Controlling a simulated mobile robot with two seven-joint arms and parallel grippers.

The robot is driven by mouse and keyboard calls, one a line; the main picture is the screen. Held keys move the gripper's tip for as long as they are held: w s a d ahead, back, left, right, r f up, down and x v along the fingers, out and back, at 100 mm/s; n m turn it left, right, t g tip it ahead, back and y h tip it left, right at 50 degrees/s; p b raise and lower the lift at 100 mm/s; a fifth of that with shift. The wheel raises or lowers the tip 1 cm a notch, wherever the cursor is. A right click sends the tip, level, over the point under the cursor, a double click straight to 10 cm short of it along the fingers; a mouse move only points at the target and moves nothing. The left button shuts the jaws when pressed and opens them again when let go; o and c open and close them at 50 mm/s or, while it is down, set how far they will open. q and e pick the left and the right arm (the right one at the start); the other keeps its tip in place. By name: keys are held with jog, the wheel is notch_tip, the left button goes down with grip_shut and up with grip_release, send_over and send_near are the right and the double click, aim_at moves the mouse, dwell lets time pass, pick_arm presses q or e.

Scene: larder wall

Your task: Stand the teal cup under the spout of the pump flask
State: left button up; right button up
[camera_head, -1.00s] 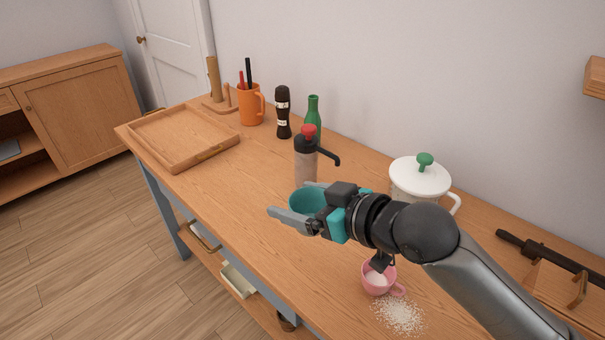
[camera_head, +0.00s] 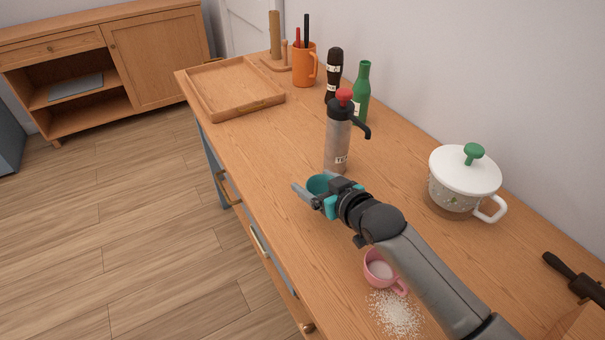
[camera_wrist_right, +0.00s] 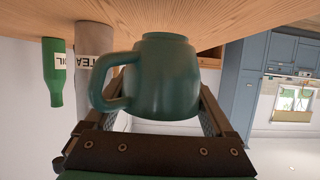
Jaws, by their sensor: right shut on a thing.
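The pump flask (camera_head: 338,142) stands upright on the wooden counter, grey with a red top and a "TEA" label. Its black spout (camera_head: 364,131) points right, toward the wall side. My right gripper (camera_head: 316,194) is shut on the teal cup (camera_head: 319,182), in front of the flask, away from its spout. In the right wrist view, which is upside down, the teal cup (camera_wrist_right: 165,80) sits between the fingers with its handle to the left. I cannot tell whether its foot touches the counter. The flask (camera_wrist_right: 95,60) shows behind it. My left gripper is out of view.
A pink cup (camera_head: 379,268) with white grains spilled beside it (camera_head: 396,312) is below my right forearm. A white lidded pot (camera_head: 462,182) stands right. A green bottle (camera_head: 362,92), dark mill (camera_head: 334,76), orange mug (camera_head: 305,66) and wooden tray (camera_head: 232,106) are farther back.

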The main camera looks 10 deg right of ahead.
jog(key=shift+w+d+f, duration=0.1)
jog(key=shift+d+f, duration=0.1)
jog(key=shift+f, duration=0.1)
jog(key=shift+w+d+f+b, duration=0.25)
jog(key=shift+d+b, duration=0.3)
jog(key=shift+b, duration=0.35)
jog(key=d+b, duration=0.1)
jog(key=w+d+f+b, duration=0.1)
jog(key=d+b, duration=0.2)
jog(key=shift+w+d+f+b, duration=0.2)
jog(key=shift+w+b, duration=0.2)
jog(key=shift+w+d, duration=0.35)
jog(key=shift+d, duration=0.45)
jog(key=shift+w+d+f+b, duration=0.1)
jog(key=shift+w+d+b, duration=0.1)
jog(key=shift+d+b, duration=0.25)
jog(key=shift+w+d+f+b, duration=0.1)
jog(key=shift+w+d+b, duration=0.1)
jog(key=shift+d, duration=0.3)
jog(key=shift+w+d, duration=0.15)
jog(key=shift+d, duration=0.15)
jog(key=shift+d+r, duration=0.1)
